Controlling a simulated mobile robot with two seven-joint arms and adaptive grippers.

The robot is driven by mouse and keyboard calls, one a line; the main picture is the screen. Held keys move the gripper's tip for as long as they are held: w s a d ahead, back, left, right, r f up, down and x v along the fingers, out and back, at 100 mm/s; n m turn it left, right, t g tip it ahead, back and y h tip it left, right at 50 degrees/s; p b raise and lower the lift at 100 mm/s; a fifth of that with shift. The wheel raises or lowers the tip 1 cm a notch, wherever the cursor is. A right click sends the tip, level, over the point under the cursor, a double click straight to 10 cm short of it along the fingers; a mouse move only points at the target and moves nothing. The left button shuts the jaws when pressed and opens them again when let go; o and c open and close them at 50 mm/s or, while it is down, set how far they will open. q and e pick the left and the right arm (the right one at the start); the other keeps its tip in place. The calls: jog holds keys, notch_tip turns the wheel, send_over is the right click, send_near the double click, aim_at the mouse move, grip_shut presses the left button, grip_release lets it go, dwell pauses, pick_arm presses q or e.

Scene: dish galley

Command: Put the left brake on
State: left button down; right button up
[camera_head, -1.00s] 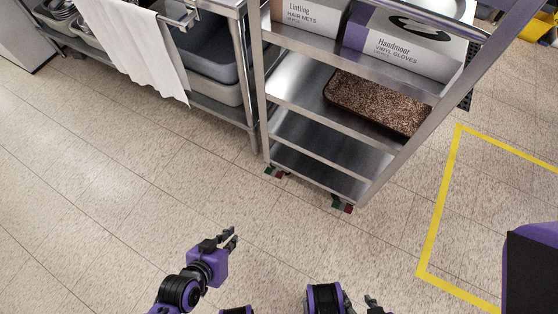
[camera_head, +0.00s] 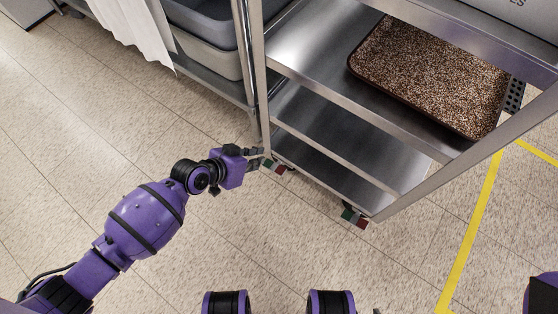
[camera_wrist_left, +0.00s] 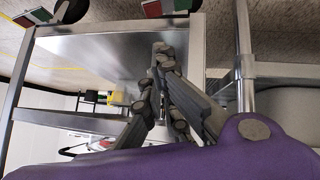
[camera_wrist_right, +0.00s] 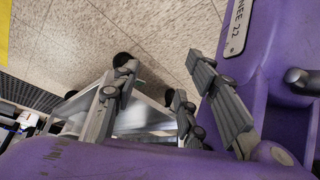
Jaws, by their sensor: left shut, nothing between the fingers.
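The left brake pedal (camera_head: 275,167), with green and red parts, is at the foot of the steel cart's near left post. It also shows at the top of the left wrist view (camera_wrist_left: 166,8). Whether it is up or pressed I cannot tell. The cart's right brake pedal (camera_head: 354,217) is at the near right foot. My left gripper (camera_head: 259,158) is shut and empty, just left of the left pedal; contact is unclear. In the left wrist view its fingertips (camera_wrist_left: 165,55) come together below the pedal. My right gripper (camera_wrist_right: 160,60) is open and empty.
The cart (camera_head: 335,115) carries a tray of brown granular stuff (camera_head: 430,75) on a shelf. A bench with grey tubs (camera_head: 205,55) stands close on its left, with a hanging white towel (camera_head: 128,30). Yellow floor tape (camera_head: 475,225) lies right. The floor in front is clear.

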pick_arm(q)
jog(key=b, duration=0.5)
send_over(277, 168)
jog(key=f, duration=0.7)
jog(key=shift+w+a+f, duration=0.15)
jog(key=shift+w+f, duration=0.05)
jog(key=shift+w, duration=0.05)
jog(key=shift+s+d+f+b, duration=0.1)
jog(key=shift+f+b, duration=0.05)
jog(key=shift+f, duration=0.45)
jog(key=shift+s+d+f+b, duration=0.1)
jog(key=shift+f+b, duration=0.05)
jog(key=shift+f, duration=0.45)
jog(key=shift+d+f, duration=0.1)
jog(key=shift+f, duration=0.45)
pick_arm(e)
notch_tip(277, 168, down, 6)
jog(key=shift+w+n, duration=0.15)
jog(key=shift+n, duration=0.15)
jog(key=shift+d+g, duration=0.1)
jog(key=shift+g, duration=0.2)
pick_arm(q)
jog(key=shift+s+d, duration=0.1)
jog(key=shift+d+r, duration=0.1)
jog(key=shift+s+d+m+t+y+p, duration=0.15)
jog(key=shift+m+t+y+p, duration=0.2)
jog(key=shift+p, duration=0.35)
pick_arm(e)
jog(key=shift+s+r, duration=0.6)
jog(key=shift+r, duration=0.05)
